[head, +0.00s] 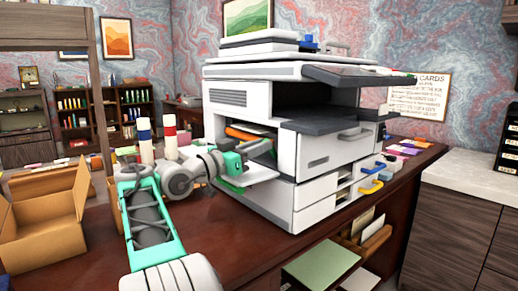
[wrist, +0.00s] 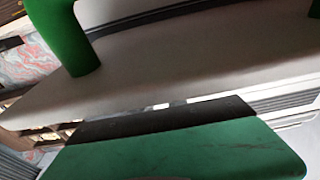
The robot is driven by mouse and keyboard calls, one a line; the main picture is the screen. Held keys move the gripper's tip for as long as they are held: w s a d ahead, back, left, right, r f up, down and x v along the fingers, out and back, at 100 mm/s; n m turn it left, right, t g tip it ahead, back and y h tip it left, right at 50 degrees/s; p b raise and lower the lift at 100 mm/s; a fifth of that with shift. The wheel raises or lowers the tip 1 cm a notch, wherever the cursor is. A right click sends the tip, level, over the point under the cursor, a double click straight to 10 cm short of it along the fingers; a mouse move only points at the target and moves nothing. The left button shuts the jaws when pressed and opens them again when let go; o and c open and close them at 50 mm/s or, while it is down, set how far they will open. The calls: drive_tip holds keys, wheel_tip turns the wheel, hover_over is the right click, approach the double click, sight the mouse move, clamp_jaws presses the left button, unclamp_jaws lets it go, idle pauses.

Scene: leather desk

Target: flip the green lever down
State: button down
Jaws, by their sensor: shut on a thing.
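The green lever (wrist: 72,38) shows large at the upper left in the wrist view, rising from a pale panel. In the head view a green piece (head: 229,186) shows just below my gripper (head: 238,165), at the outer edge of the printer's white side flap (head: 256,174). My gripper is at this flap. In the wrist view its teal finger with a dark pad (wrist: 165,120) lies along the edge of the pale panel, apart from the green lever. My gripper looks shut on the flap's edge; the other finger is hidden.
The large grey-white printer (head: 310,150) stands on the dark desk (head: 120,245). An orange part (head: 242,133) sits inside its open side, above my gripper. Blue (head: 386,168) and yellow (head: 371,187) handles are on its right. An open cardboard box (head: 40,235) is at the left.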

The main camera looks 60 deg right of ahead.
drive_tip(key=c, duration=1.3)
unclamp_jaws()
